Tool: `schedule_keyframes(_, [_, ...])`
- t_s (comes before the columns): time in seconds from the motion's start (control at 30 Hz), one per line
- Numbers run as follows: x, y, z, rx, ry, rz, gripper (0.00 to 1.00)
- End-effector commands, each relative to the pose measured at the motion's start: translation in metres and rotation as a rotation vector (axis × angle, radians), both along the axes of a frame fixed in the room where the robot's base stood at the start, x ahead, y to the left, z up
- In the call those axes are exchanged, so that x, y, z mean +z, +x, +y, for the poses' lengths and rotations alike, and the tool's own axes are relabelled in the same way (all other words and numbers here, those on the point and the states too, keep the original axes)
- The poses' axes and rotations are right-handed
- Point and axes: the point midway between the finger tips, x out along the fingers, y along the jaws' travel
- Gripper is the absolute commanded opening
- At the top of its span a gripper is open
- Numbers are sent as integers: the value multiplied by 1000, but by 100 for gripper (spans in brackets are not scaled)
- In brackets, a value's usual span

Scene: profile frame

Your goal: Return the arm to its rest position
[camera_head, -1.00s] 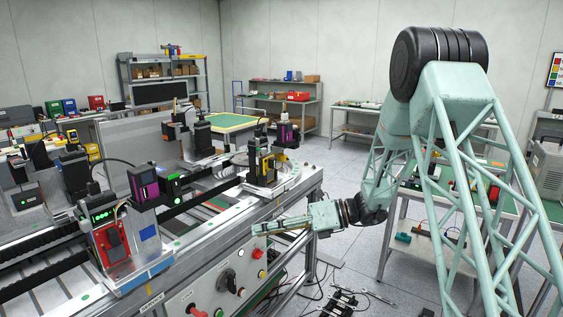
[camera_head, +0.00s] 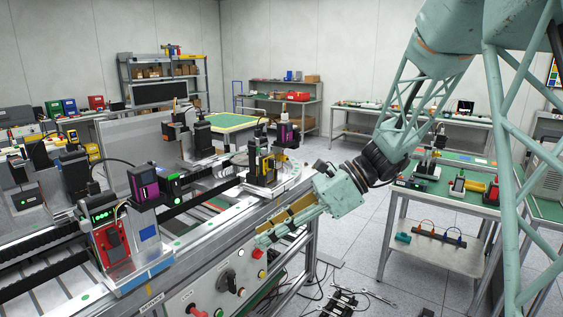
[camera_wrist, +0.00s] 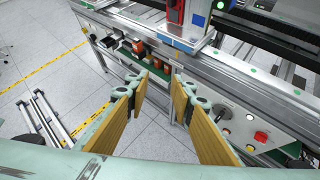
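My gripper (camera_head: 264,238) hangs in front of the long workbench (camera_head: 262,210) in the head view, beside its front control panel, pointing down-left. My pale green arm reaches to it from the upper right. In the wrist view my gripper (camera_wrist: 159,84) shows two separate fingers with tan pads and a clear gap between them. The gap is empty, with floor and the bench's side seen through it. Nothing is held.
The control panel (camera_head: 218,285) has knobs and buttons close to the fingers. A green-topped table (camera_head: 455,187) with small devices stands at right. Black parts (camera_head: 345,300) lie on the floor. Tiled floor between bench and table is mostly open.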

Motion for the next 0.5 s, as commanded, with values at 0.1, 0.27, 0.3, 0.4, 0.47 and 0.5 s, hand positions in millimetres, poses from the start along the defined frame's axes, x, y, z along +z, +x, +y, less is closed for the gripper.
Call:
schedule_keyframes(0.1, [10,-19,-5,49,-33,-57,22])
schedule_keyframes(0.27, [21,-43,-14,114,-79,-134,22])
schedule_keyframes(0.3, [23,-49,-17,132,-90,-152,22])
schedule_keyframes(0.4, [29,-65,-22,173,-118,-198,22])
schedule_keyframes(0.47, [32,-73,-26,199,-136,-228,22])
schedule_keyframes(0.5, [34,-79,-29,216,-147,-246,22])
